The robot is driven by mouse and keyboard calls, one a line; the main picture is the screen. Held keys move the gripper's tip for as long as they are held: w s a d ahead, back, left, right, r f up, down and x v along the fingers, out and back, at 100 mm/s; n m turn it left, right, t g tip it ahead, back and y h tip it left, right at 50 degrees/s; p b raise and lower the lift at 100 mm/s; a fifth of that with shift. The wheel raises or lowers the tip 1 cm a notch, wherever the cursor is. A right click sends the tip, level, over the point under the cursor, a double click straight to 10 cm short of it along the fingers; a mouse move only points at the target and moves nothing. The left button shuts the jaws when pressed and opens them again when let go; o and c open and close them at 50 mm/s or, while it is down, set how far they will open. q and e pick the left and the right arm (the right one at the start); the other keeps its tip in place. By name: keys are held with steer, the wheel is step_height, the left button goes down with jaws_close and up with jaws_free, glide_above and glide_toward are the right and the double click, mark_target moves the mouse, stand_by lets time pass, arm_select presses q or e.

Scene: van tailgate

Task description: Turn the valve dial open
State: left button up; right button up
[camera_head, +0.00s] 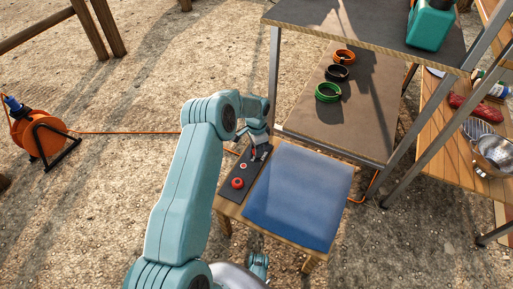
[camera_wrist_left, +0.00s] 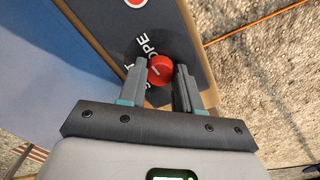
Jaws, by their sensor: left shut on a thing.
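A dark control panel (camera_head: 230,194) lies along the left edge of a small wooden table. The valve dial (camera_wrist_left: 160,70) is a red round knob with a white mark, on the dark panel in the left wrist view. White lettering reading "OPE" shows beside it; other letters are partly hidden by a finger. My left gripper (camera_wrist_left: 160,76) is shut on the dial, one finger on each side. In the head view my left gripper (camera_head: 257,152) is at the panel's far end, and the dial is mostly hidden there.
A larger red knob (camera_head: 237,183) and a small red button (camera_head: 243,166) sit nearer on the panel. A blue cushion (camera_head: 297,195) covers the table beside it. A metal-framed shelf (camera_head: 333,115) stands behind. An orange cable reel (camera_head: 40,137) stands at left on gravel.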

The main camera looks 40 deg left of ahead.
arm_select(q)
steer(key=shift+w, duration=0.1)
stand_by(0.3)
steer(key=o, duration=1)
steer(key=shift+o, duration=0.2)
steer(key=shift+r, duration=0.1)
step_height(320, 180, up, 16)
steer(key=p, duration=0.5)
steer(key=shift+p, duration=0.4)
steer(key=shift+r, duration=0.1)
